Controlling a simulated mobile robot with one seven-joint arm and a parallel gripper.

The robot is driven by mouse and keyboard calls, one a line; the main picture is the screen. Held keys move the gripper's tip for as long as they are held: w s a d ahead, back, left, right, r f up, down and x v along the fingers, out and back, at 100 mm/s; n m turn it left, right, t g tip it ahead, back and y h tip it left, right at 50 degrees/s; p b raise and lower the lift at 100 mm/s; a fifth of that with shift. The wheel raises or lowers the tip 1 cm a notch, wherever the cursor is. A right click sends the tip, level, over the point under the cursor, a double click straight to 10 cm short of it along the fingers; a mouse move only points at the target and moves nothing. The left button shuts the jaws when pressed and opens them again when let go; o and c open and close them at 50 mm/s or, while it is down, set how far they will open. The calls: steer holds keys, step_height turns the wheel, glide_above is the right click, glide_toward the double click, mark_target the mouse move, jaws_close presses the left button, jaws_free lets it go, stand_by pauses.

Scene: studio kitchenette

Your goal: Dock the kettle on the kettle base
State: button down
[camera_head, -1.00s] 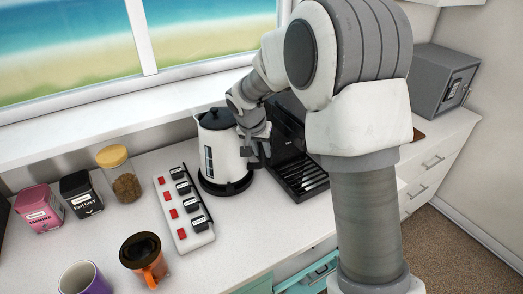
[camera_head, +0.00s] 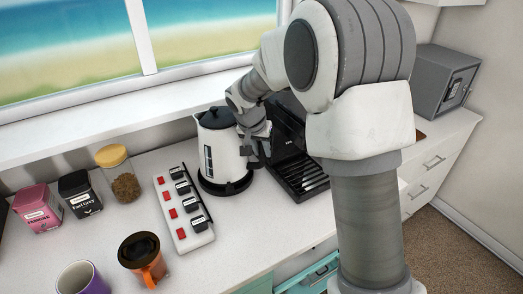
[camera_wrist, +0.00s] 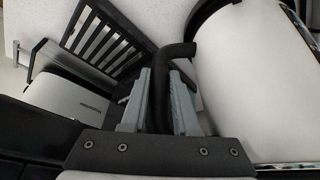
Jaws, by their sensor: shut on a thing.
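The white kettle (camera_head: 222,153) with a black lid stands upright on the counter side near the window, in the head view. Directly under it is the round black kettle base (camera_head: 225,187), whose rim shows around the kettle's bottom; I cannot tell whether the kettle is fully seated. My gripper (camera_head: 258,153) is at the kettle's right side, partly hidden by my arm. In the wrist view my gripper (camera_wrist: 161,95) is shut on the black kettle handle (camera_wrist: 176,52), with the white kettle body (camera_wrist: 262,80) to the right.
A black coffee machine (camera_head: 300,165) stands close to the right of the kettle. A power strip (camera_head: 183,212) with red switches lies to the left. A glass jar (camera_head: 126,187), tins (camera_head: 80,194), an orange mug (camera_head: 151,272) and a purple mug (camera_head: 95,287) stand farther left.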

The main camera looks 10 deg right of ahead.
steer(key=shift+w+f+b, duration=0.1)
steer(key=shift+f+b, duration=0.4)
steer(key=shift+b, duration=0.15)
stand_by(0.5)
steer(key=c, duration=0.9)
jaws_free()
steer(key=shift+c, duration=0.2)
steer(key=shift+f, duration=0.15)
steer(key=p+v, duration=0.4)
steer(key=v, duration=0.7)
